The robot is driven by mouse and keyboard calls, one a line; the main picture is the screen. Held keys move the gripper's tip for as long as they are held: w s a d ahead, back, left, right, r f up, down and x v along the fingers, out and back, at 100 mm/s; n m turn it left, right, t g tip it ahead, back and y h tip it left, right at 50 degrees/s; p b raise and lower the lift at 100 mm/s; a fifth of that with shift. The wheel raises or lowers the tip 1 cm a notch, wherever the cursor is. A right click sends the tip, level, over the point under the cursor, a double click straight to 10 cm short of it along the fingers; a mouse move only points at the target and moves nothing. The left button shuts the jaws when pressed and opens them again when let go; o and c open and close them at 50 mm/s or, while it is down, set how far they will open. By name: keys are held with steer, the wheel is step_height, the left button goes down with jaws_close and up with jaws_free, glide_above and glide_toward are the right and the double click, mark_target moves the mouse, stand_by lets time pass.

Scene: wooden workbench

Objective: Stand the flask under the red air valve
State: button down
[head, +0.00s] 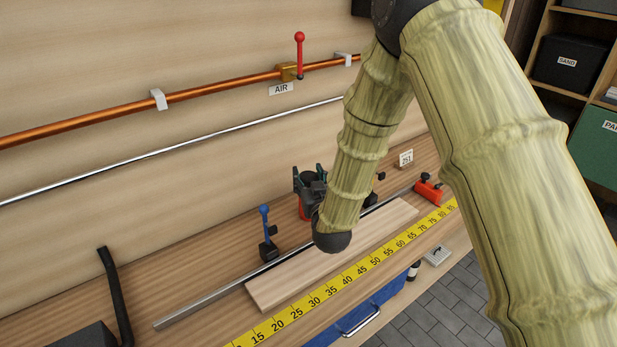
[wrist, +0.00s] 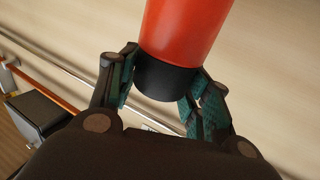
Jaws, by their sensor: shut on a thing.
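The flask (wrist: 185,30) is a red cylinder with a black end; in the wrist view the black end sits between the fingers of my gripper (wrist: 165,85), which are shut on it. In the head view my gripper (head: 309,180) is above the back of the workbench, and a bit of the red flask (head: 303,210) shows beside the fingers; the rest is hidden. I cannot tell whether its bottom touches the bench. The red air valve (head: 300,55) is a red upright lever on a copper pipe, above a white AIR label (head: 281,89), higher on the wall than the gripper.
A blue-handled clamp (head: 266,235) stands left of my gripper on a metal bar. A wooden board (head: 330,260) and a yellow measuring tape (head: 345,278) lie in front. A red clamp end (head: 430,191) and a small numbered card (head: 406,158) are to the right.

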steer(key=c, duration=0.7)
jaws_free()
steer(key=shift+f, duration=0.1)
steer(key=shift+r, duration=0.25)
steer(key=shift+s+d+f, duration=0.1)
steer(key=shift+s+f, duration=0.05)
steer(key=shift+s, duration=0.2)
steer(key=b+v, duration=0.2)
steer(key=v, duration=0.9)
steer(key=shift+s, duration=0.15)
